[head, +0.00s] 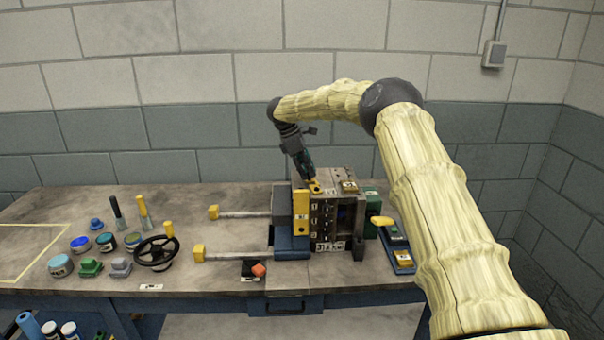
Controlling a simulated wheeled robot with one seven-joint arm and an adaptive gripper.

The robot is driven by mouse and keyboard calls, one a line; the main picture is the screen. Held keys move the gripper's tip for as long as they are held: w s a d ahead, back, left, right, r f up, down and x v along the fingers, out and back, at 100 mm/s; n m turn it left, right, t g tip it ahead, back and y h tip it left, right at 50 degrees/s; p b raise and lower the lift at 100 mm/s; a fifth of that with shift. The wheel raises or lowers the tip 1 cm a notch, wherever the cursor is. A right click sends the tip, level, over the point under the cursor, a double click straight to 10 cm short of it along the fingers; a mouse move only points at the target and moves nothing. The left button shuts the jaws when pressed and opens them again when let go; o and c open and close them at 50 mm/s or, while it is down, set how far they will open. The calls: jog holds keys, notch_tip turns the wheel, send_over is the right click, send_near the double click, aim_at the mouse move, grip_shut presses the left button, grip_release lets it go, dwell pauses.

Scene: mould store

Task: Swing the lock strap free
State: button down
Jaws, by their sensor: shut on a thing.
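The mould (333,222) is a grey steel block standing on the bench, with a yellow plate (301,213) upright on its left part. The lock strap (316,188) shows as a small yellow piece on the mould's top, near the front left. My gripper (311,181) points down from above and is shut on the strap's yellow end. The fingers hide part of the strap, and its full length and angle are too small to tell.
Two yellow-tipped rods (240,214) stick out left of the mould. A black handwheel (157,252), pots and upright tools stand at the left. A blue tray (402,262) lies close at the right. My arm covers the bench's right end. The wall is behind.

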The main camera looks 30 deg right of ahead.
jog(key=shift+s+d+r+m+g+y, duration=0.1)
jog(key=shift+d+m+g+y, duration=0.15)
jog(key=shift+d+m, duration=0.45)
jog(key=shift+s+d+r+m+g+y, duration=0.15)
jog(key=shift+d+m+y, duration=0.15)
jog(key=shift+m, duration=0.7)
jog(key=shift+w+d, duration=0.1)
jog(key=shift+d, duration=0.05)
jog(key=c, duration=1.5)
grip_release()
jog(key=shift+o, duration=1.1)
jog(key=shift+d, duration=0.1)
jog(key=shift+f, duration=0.1)
jog(key=v, duration=1.1)
jog(key=shift+w+r, duration=0.15)
jog(key=shift+r, duration=0.2)
